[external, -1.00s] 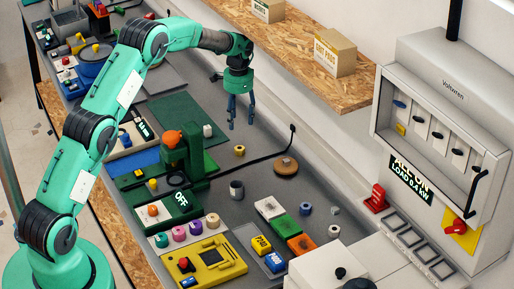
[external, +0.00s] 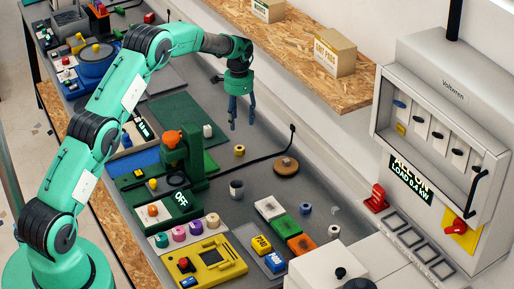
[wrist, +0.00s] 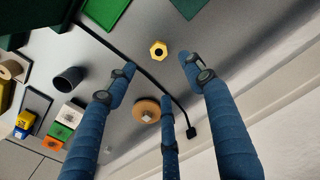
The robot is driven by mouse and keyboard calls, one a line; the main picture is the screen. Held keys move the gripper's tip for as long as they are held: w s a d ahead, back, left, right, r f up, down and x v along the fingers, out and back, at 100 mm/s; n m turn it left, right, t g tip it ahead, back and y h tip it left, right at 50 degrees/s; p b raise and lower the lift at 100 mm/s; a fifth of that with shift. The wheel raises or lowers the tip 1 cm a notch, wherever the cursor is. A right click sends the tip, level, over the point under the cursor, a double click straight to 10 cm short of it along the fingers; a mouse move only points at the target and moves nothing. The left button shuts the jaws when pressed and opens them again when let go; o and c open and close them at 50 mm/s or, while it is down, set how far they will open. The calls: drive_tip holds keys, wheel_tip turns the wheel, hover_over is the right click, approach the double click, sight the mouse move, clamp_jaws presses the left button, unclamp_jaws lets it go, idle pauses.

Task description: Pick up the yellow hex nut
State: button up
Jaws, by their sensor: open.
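The yellow hex nut (external: 239,150) lies on the grey bench top, to the right of the green press-like machine. In the wrist view the nut (wrist: 158,49) lies flat with its hole showing, beyond the fingertips and between the outer two. My gripper (external: 241,120) points down above the bench, a little above and behind the nut in the external view. Its blue fingers (wrist: 158,78) are spread open with nothing between them. They do not touch the nut.
A black cable (external: 262,157) runs close beside the nut to a plug. A round wooden disc (external: 286,168) and a dark cup (external: 236,188) stand nearby. The green machine (external: 183,160) stands left. A wooden shelf (external: 300,75) runs along the wall behind my gripper.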

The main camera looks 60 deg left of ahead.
hover_over(239, 148)
wheel_tip(239, 148, down, 7)
drive_tip(key=shift+w, duration=0.15)
drive_tip(key=shift+f, duration=0.15)
idle(0.3)
drive_tip(key=shift+f, duration=2.45)
drive_tip(key=c, duration=1)
